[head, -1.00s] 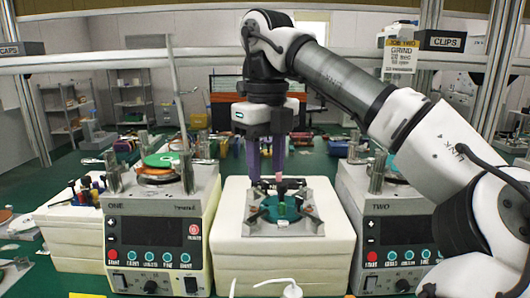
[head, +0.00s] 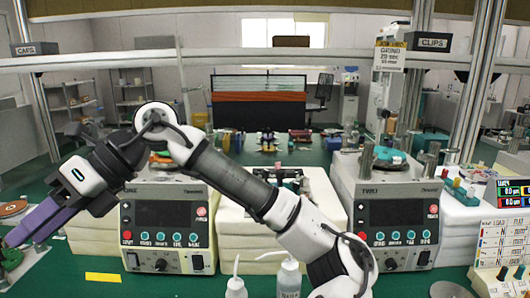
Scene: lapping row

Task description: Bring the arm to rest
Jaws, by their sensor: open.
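My gripper (head: 18,236) is at the far left of the head view, with its purple fingers pointing down and left. It is open, and I see nothing held in it. The fingertips are close to the picture's left edge, near a green object (head: 10,258); I cannot tell whether they touch it. My arm stretches from the lower middle up and across to the left. It passes in front of the lapping machine ONE (head: 165,215) and the white block with the fixture (head: 235,240), hiding parts of both.
Two white bottles (head: 290,278) stand at the front by my forearm. A job card board (head: 503,250) and a display (head: 514,192) are at the right. A yellow strip (head: 103,277) lies on the bare green bench front.

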